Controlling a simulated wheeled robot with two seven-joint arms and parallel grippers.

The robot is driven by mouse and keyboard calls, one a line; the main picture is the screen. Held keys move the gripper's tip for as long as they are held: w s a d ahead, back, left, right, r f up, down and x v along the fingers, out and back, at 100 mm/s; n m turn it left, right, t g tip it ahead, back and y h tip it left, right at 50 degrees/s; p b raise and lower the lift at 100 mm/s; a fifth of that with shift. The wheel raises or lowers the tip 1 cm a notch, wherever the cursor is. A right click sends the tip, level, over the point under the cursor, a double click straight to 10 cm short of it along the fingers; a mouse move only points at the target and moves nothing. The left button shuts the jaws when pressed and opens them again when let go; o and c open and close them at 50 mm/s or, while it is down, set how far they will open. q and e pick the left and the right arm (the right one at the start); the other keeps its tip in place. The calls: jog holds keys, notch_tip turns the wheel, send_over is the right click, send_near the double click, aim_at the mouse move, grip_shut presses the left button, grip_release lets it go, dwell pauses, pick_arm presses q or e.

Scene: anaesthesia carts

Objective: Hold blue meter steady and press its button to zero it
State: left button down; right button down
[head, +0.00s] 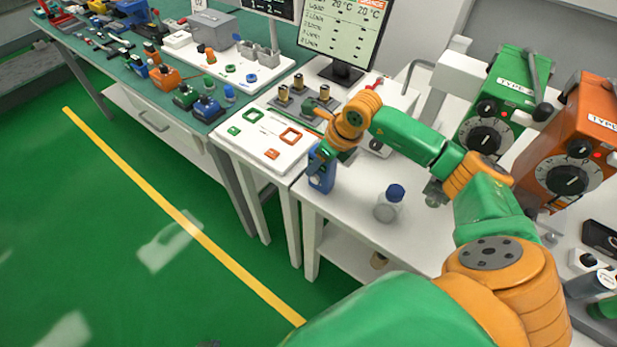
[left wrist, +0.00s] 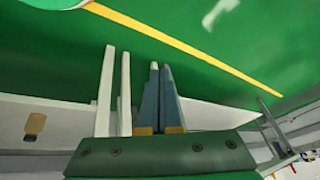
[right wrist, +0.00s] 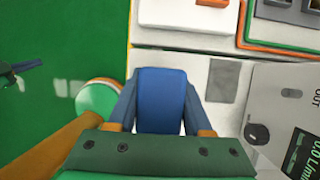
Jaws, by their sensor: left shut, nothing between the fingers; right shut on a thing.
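The blue meter (head: 322,180) is upright at the front left corner of the white cart, below my right gripper (head: 320,160). I cannot tell whether it rests on the top. In the right wrist view the meter (right wrist: 161,98) fills the space between the fingers of my right gripper (right wrist: 162,105), which is shut on it. Its button and display do not show. My left gripper (left wrist: 162,70) is shut and empty in the left wrist view, over the green floor, apart from the meter. Its dark fingers seem to show at the left edge of the right wrist view (right wrist: 28,66).
A clear bottle with a blue cap (head: 389,203) stands right of the meter. Behind are a white board with coloured squares (head: 262,140), brass cylinders (head: 298,84) and a monitor (head: 343,30). Green (head: 497,100) and orange (head: 572,145) vaporizers stand at right. The floor at left is clear.

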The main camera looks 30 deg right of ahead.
pick_arm(q)
jog(key=w+d+r+m+t+h, duration=0.2)
jog(key=w+d+r+m+h, duration=0.1)
jog(key=w+d+r+m, duration=0.5)
jog(key=w+d+r+m+t+h, duration=0.25)
jog(key=w+d+r, duration=0.35)
jog(key=w+r, duration=0.55)
jog(key=s+d+r+m+g+h, duration=0.2)
jog(key=s+d+r+m, duration=0.3)
jog(key=r+m, duration=0.2)
jog(key=s+d+r+m+g+h, duration=0.2)
jog(key=s+d+r+m, duration=0.3)
jog(key=r+m, duration=0.2)
jog(key=shift+s+r, duration=0.4)
jog(key=shift+r, duration=0.3)
jog(key=shift+m+g+h, duration=0.25)
